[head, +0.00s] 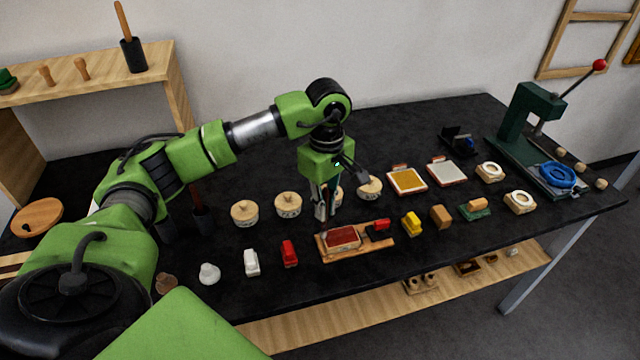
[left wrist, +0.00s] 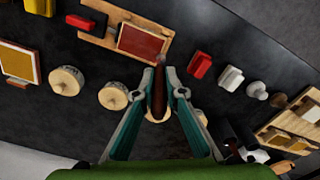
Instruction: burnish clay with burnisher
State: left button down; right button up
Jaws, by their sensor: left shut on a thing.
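The red-brown clay slab (head: 342,238) lies in a wooden tray (head: 357,257) near the table's front edge. The clay also shows in the left wrist view (left wrist: 143,41), just beyond my fingertips. My left gripper (head: 322,212) points down behind the tray, a little left of the slab's middle. In the left wrist view my left gripper (left wrist: 159,78) is shut on a slim dark brown tool, apparently the burnisher (left wrist: 159,93), whose tip points toward the clay. I cannot tell whether the tip touches the clay. My right gripper is out of view.
Framed pads (head: 407,181) lie farther back. A green press (head: 530,120) stands at the far right.

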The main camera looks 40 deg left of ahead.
pick_arm(q)
jog(key=shift+r, duration=0.95)
jog(key=shift+w+d+r+p, duration=0.15)
jog(key=shift+r+p, duration=0.65)
jog(key=shift+r, duration=0.45)
jog(key=shift+w+r+p, duration=0.1)
jog(key=shift+r+p, duration=0.7)
jog(key=shift+r, duration=0.55)
jog(key=shift+w+d, duration=0.1)
